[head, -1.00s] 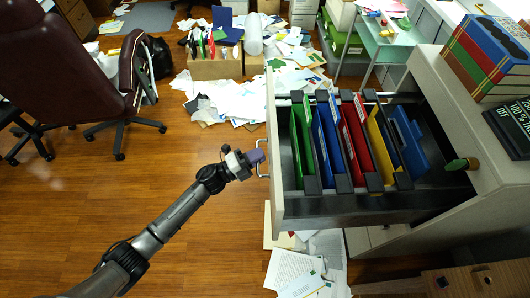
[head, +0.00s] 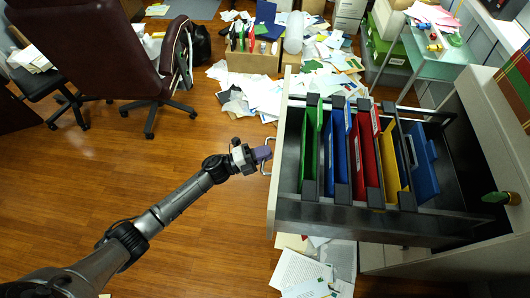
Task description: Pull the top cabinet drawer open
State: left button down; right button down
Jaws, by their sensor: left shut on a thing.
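The top cabinet drawer (head: 350,222) is pulled far out of the grey cabinet (head: 484,148) on the right. Green, blue, red and yellow hanging folders (head: 362,160) stand in it. The drawer's front panel (head: 276,170) faces left and carries a metal handle (head: 266,168). My left gripper (head: 264,155) is at this handle and shut on it; its fingertips are small and partly hidden in the picture. My right gripper is not in view.
Loose papers cover the floor behind the drawer (head: 250,95) and below it (head: 300,272). A maroon office chair (head: 95,45) stands at the upper left. A glass side table (head: 440,50) is at the upper right. The wooden floor left of the drawer is mostly clear.

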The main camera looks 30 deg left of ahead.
pick_arm(q)
jog(key=c, duration=1.2)
grip_release()
jog(key=p+v, duration=0.1)
jog(key=v, duration=1.2)
jog(key=shift+s+a, duration=0.25)
jog(key=shift+a, duration=0.05)
jog(key=shift+f, duration=0.15)
